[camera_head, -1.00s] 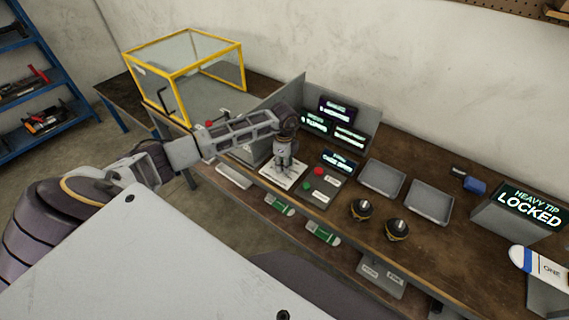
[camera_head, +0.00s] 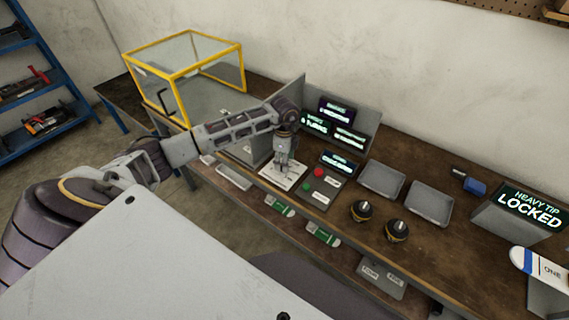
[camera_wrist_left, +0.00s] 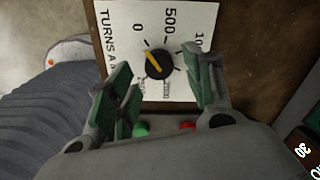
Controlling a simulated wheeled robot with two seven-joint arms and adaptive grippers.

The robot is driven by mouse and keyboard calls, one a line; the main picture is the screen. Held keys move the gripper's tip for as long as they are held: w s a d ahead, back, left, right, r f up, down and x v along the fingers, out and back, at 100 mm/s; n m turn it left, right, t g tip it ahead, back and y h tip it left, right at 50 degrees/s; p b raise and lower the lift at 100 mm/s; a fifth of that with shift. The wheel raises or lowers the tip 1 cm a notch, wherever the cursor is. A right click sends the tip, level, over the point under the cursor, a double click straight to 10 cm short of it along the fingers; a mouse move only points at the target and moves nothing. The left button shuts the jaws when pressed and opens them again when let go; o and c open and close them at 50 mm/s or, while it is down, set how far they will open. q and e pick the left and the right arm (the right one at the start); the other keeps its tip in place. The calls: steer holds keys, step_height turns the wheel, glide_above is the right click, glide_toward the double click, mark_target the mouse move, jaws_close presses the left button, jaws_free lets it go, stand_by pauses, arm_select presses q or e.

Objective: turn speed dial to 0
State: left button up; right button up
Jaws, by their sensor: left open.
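The speed dial (camera_wrist_left: 158,66) is a black round knob with a yellow pointer, on a white printed plate (camera_wrist_left: 185,22). In the left wrist view its pointer aims up and left, towards the printed 0. My left gripper (camera_wrist_left: 158,68) is open, one green-padded finger on each side of the knob, with gaps visible between pads and knob. In the head view the left gripper (camera_head: 282,168) points down over the white plate (camera_head: 268,180) and hides the knob. My right gripper is not in view.
Beside the plate sit a red button (camera_head: 319,172) and a green button (camera_head: 306,187). Lit displays (camera_head: 337,122) stand behind. A yellow-framed case (camera_head: 185,70) stands left.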

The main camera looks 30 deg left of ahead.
arm_select(q)
step_height(320, 180, up, 9)
steer(key=shift+r, duration=0.15)
stand_by(0.4)
steer(key=shift+d, duration=0.1)
stand_by(0.4)
